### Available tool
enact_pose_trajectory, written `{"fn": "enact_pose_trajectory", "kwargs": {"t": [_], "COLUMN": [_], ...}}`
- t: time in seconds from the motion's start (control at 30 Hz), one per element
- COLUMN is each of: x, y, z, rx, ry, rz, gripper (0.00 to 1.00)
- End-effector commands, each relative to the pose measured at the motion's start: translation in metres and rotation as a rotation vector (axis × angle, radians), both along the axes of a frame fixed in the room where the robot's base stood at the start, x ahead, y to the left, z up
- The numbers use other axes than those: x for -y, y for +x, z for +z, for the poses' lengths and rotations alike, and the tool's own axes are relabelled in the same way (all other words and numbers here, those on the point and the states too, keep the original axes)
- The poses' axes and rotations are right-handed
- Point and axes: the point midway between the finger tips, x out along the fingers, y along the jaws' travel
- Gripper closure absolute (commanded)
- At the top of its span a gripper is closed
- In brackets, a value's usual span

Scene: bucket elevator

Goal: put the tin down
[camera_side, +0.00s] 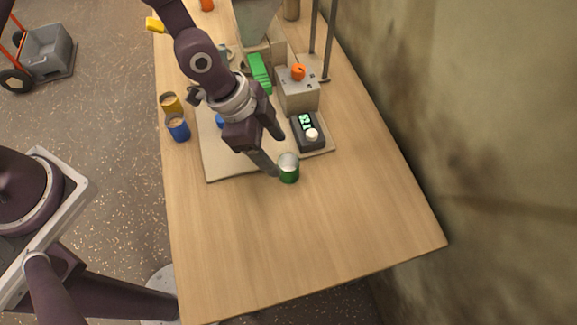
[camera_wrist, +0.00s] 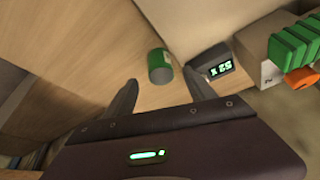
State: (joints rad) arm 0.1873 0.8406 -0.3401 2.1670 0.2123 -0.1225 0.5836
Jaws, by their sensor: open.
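The green tin (camera_side: 289,173) with a pale top stands on the wooden table just in front of the front edge of the pale baseboard (camera_side: 220,168). In the wrist view the green tin (camera_wrist: 159,67) appears between and just beyond the fingertips. My gripper (camera_side: 278,156) is open beside the tin, with one finger close to its left side. In the wrist view my gripper (camera_wrist: 160,76) shows its two fingers spread apart, with nothing clamped. Whether a finger touches the tin I cannot tell.
Blue (camera_side: 178,128) and yellow (camera_side: 170,103) tins stand at the left edge. The front table is clear.

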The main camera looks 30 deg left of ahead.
Motion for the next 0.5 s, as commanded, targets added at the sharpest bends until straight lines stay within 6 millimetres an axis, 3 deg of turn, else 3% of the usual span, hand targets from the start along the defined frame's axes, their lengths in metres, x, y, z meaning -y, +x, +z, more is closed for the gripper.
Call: {"fn": "enact_pose_trajectory", "kwargs": {"t": [0.33, 0.5], "x": [0.024, 0.028], "y": [0.009, 0.012], "z": [-0.052, -0.064], "rx": [-0.004, -0.003], "ry": [0.000, 0.001], "rz": [-0.002, 0.000], "gripper": [0.36, 0.36]}}
